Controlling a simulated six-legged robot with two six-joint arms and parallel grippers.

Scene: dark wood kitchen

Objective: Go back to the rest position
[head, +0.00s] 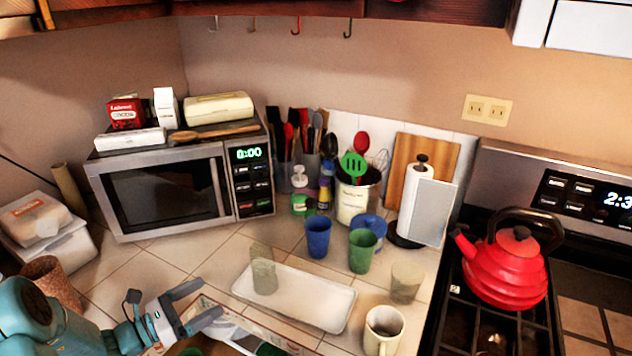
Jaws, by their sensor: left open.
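My left gripper (212,299) is at the lower left, low over the front part of the counter. Its two fingers point right and are spread apart, with nothing seen between them. Its teal arm comes in from the lower left corner. The gripper is left of a white rectangular tray (325,318) and apart from it. My right gripper is not in view.
A clear glass (263,272) stands at the tray's left end. Blue (318,237) and green (362,250) cups, another glass (405,281) and a mug (384,330) stand nearby. A microwave (165,190) is behind; a red kettle (505,272) sits on the stove.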

